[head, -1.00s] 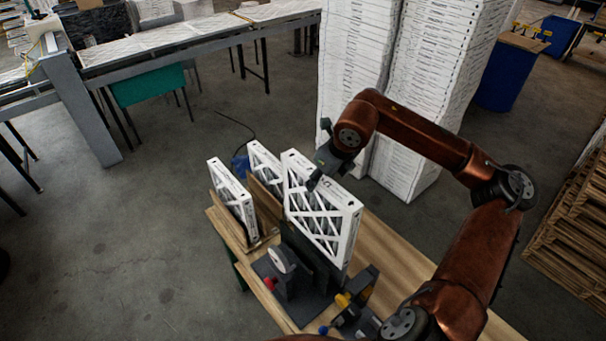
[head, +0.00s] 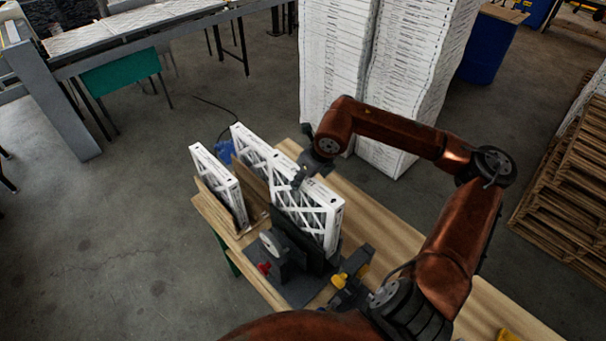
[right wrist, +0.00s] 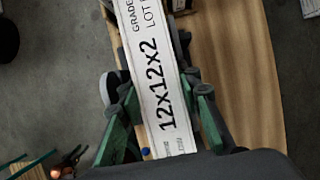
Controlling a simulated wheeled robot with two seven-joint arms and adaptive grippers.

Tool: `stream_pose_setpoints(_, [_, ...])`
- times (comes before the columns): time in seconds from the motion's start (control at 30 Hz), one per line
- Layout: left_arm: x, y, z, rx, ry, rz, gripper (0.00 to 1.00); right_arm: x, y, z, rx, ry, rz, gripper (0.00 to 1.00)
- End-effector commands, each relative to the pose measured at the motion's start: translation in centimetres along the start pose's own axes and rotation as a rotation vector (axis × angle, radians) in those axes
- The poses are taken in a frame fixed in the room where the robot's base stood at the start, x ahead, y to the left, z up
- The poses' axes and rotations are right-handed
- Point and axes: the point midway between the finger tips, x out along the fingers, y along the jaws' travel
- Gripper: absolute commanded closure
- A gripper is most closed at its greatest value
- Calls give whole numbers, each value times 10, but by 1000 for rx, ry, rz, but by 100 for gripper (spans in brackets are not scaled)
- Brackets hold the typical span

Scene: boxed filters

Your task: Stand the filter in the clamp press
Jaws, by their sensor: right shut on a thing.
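The held filter (head: 320,215) is a white-framed panel with a dark pleated face and white lattice. It stands upright, its lower part behind a dark plate of the clamp press (head: 292,282). Its bottom edge is hidden, so I cannot tell whether it is seated. The press has a white round gauge, a red knob and a yellow-handled part. My right gripper (head: 303,178) is shut on the filter's top edge. In the right wrist view, green fingers (right wrist: 167,98) lie on both sides of that edge (right wrist: 160,85), printed "12x12x2". My left gripper is not in view.
Another filter (head: 220,185) stands in a wooden holder at the left, and a further one (head: 250,145) stands behind the held filter. A tall stack of white boxes (head: 335,70) rises behind.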

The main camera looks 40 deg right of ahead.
Motion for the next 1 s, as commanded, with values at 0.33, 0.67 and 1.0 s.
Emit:
stream_pose_setpoints(0.33, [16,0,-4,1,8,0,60,39,0,-17,1,2,0,100])
stream_pose_setpoints(0.67, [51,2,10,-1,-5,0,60,76,-1,-32,0,0,-1,100])
stream_pose_setpoints(1.0, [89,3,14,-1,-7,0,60,110,0,-46,0,0,-1,100])
